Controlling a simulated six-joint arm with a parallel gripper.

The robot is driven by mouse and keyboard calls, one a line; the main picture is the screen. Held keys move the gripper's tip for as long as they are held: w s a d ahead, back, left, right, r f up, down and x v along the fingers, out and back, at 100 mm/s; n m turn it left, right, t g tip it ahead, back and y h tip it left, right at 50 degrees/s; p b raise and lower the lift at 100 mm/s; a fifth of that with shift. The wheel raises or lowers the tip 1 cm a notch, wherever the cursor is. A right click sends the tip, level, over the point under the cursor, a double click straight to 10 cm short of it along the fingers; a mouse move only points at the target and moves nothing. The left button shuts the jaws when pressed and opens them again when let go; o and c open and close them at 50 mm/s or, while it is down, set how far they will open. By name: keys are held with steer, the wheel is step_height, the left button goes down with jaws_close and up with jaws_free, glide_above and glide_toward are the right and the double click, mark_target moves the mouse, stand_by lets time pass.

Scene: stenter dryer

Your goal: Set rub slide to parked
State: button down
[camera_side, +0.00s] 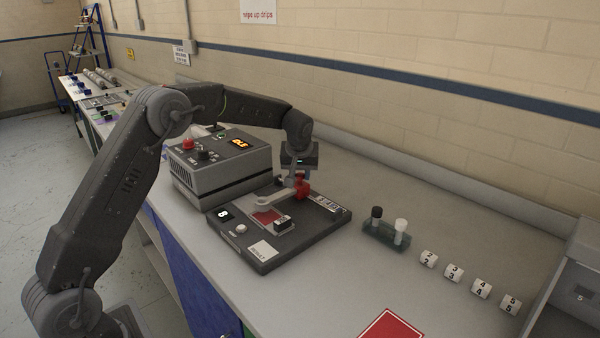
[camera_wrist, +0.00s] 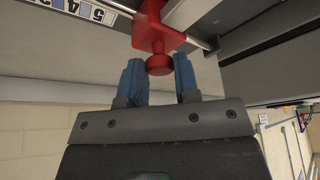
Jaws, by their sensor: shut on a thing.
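The rub slide is a red block with a round knob (camera_wrist: 160,64) on a thin metal rod, seen close up in the wrist view. In the side view the red slide (camera_side: 302,188) sits at the back of a flat black rub tester (camera_side: 285,257), by the end of its pale arm (camera_side: 275,202). My gripper (camera_wrist: 158,62) has its two blue fingers on either side of the knob, shut on it. In the side view my gripper (camera_side: 299,172) comes down from above onto the slide. No mark reading parked is legible.
A number strip (camera_side: 327,204) runs beside the slide; part of it shows in the wrist view (camera_wrist: 97,12). A grey control box (camera_side: 220,170) stands left of the tester. A holder with black and white knobs (camera_side: 387,236) and several numbered white rolls (camera_side: 454,272) stand right.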

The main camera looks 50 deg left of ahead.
steer(key=a, duration=0.9)
steer(key=c, duration=0.9)
jaws_free()
steer(key=shift+c, duration=0.2)
steer(key=shift+o, duration=0.5)
steer(key=shift+r, duration=0.15)
steer(key=shift+s+d+r, duration=0.1)
steer(key=shift+d+r, duration=0.05)
steer(key=shift+r, duration=0.1)
steer(key=v, duration=1.3)
